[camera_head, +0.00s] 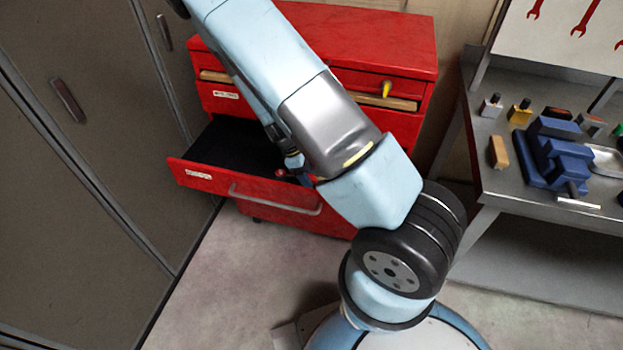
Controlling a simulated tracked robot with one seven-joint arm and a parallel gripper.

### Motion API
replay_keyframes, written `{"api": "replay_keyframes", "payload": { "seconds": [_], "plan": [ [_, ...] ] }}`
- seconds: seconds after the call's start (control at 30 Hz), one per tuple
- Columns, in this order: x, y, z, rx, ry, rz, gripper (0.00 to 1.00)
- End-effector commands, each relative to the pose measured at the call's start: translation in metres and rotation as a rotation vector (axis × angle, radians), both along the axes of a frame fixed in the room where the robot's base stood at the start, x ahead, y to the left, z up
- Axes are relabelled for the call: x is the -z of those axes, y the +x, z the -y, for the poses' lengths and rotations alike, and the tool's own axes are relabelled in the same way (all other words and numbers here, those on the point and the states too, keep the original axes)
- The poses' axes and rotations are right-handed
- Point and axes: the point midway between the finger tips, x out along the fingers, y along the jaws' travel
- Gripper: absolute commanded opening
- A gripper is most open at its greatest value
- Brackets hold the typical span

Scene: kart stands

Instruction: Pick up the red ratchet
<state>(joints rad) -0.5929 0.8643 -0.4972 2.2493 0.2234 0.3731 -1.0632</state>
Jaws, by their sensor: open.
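The red ratchet cannot be made out for certain. A small reddish bit (282,173) shows in the open drawer (250,192) of the red tool cabinet, close to the end of my arm. It is too small to identify. My gripper (293,165) is only partly visible over the right part of the drawer, mostly hidden behind my own upper arm. It is open. I cannot tell whether it touches anything. The drawer's dark inside looks bare on its left side, and its right side is hidden by my arm.
The red cabinet (390,35) has a higher drawer slightly open, with a yellow-handled tool (386,88). Grey lockers (80,150) stand close on the left. A metal workbench (500,190) on the right holds a blue vise (555,150), small bottles and a wooden block (498,152).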

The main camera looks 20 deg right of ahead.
Motion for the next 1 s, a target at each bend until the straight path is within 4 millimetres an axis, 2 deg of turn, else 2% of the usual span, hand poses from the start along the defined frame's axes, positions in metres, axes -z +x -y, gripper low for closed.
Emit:
{"api": "replay_keyframes", "payload": {
  "seconds": [0.2, 0.83, 1.0],
  "plan": [
    [0.0006, -0.0003, -0.0001, -0.001, 0.000, 0.000, 0.62],
    [0.0007, -0.0004, -0.0005, -0.001, 0.001, -0.001, 0.01],
    [0.0007, -0.0004, -0.0005, -0.001, 0.001, -0.001, 0.00]
  ]
}}
